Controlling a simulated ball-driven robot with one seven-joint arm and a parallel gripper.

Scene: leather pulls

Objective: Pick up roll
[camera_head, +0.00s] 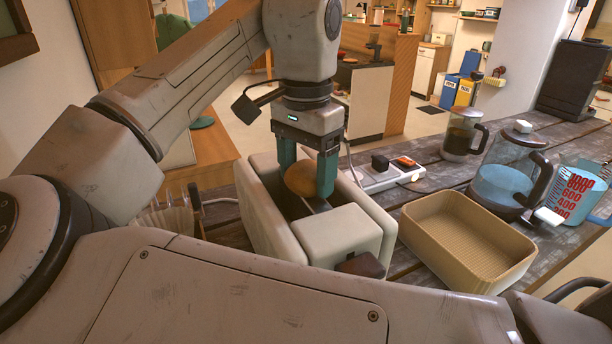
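A round golden-brown roll (301,179) is over the slot of a cream toaster (345,235). My gripper (306,180) points down from above, with one teal finger on either side of the roll. The roll fills the space between the fingers and appears to touch both, so my gripper looks shut on it. The right finger covers the roll's right edge. Whether the roll's underside rests on the toaster is hidden.
An empty tan ribbed basket (467,243) stands right of the toaster. Clear glasses (165,215) stand left of the toaster.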

